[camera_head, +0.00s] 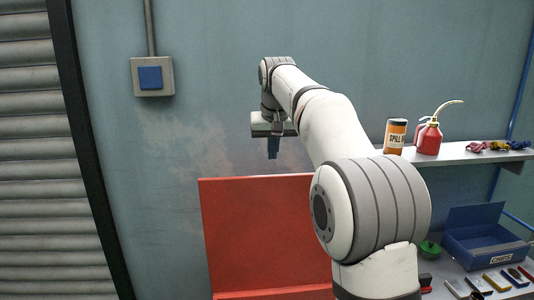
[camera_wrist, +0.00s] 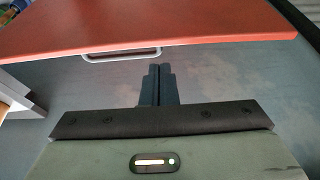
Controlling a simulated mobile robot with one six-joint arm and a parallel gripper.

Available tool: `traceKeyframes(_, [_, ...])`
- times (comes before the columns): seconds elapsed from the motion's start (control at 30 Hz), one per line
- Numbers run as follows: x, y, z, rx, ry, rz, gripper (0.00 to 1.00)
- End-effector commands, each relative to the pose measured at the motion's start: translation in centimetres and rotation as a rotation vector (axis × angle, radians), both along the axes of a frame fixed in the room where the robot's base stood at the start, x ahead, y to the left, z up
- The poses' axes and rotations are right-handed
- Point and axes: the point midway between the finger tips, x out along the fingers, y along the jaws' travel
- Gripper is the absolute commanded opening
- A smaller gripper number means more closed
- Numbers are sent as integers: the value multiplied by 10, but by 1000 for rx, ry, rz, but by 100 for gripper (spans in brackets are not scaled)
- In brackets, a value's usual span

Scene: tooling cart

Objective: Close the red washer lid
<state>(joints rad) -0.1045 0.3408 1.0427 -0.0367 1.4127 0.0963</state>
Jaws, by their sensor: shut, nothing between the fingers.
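The red washer lid (camera_head: 262,232) stands up, open, in the lower middle of the head view, with part of it behind my arm. In the wrist view the lid (camera_wrist: 150,24) spans the top, with a light handle (camera_wrist: 135,56) at its edge. My gripper (camera_head: 272,154) points down just above the lid's top edge in the head view. The washer's body is mostly hidden.
A shelf (camera_head: 452,152) at right holds a spill can (camera_head: 395,137), a red oil can (camera_head: 429,139) and rags (camera_head: 497,146). Below it are a blue box (camera_head: 482,238), a green item (camera_head: 430,249) and several tools. The wall left of the lid is bare except a switch box (camera_head: 151,77).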

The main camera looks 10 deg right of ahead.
Motion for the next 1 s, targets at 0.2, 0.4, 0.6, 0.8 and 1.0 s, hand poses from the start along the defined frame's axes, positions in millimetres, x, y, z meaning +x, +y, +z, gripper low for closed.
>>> traceKeyframes(0.2, [32,10,30,3,-19,-2,0])
traceKeyframes(0.4, [39,11,23,3,-22,-4,0])
traceKeyframes(0.6, [51,11,-10,3,-19,-4,0])
traceKeyframes(0.8, [67,10,-50,3,-19,-4,0])
traceKeyframes(1.0, [53,10,-60,4,-26,-5,0])
